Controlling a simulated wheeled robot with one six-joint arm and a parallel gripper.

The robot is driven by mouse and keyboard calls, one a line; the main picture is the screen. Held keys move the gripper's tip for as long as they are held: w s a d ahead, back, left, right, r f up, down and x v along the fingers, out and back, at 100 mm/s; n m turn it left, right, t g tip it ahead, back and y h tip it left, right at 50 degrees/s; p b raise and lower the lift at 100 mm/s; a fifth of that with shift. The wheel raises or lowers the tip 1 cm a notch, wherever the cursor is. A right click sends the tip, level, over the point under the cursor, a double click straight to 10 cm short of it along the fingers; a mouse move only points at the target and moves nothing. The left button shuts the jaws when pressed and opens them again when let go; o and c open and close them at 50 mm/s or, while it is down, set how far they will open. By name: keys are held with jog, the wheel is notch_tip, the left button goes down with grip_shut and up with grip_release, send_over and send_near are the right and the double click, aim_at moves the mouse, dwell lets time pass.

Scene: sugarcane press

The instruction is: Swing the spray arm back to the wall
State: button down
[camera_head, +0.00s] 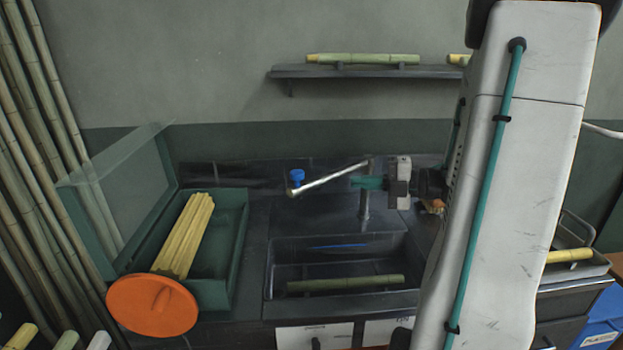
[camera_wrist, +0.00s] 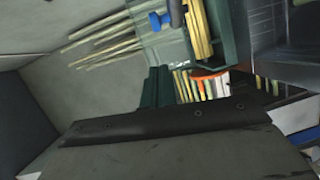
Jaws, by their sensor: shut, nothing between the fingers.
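The spray arm (camera_head: 328,179) is a thin silver tube above the sink, with a blue end piece (camera_head: 296,177) at its left end. It slants up to the right toward an upright post (camera_head: 364,206) at the sink. In the head view it points left, out from the wall. My gripper (camera_head: 356,182) has teal fingers, shut and empty, just below the tube near the post. I cannot tell whether they touch it. In the wrist view the shut fingers (camera_wrist: 158,70) show at the middle, and the blue end piece (camera_wrist: 159,20) is beyond them near the top.
The sink (camera_head: 345,265) holds a green cane piece (camera_head: 346,283) and a blue item. At left stands a green bin (camera_head: 238,250) with yellow cane sticks, a raised clear lid and an orange disc (camera_head: 152,305). A wall shelf (camera_head: 375,71) holds cane. Tall canes lean at far left.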

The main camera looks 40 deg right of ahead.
jog(key=w+d+x, duration=0.1)
jog(key=x, duration=1.1)
jog(key=shift+w+d, duration=0.15)
jog(key=shift+w, duration=0.1)
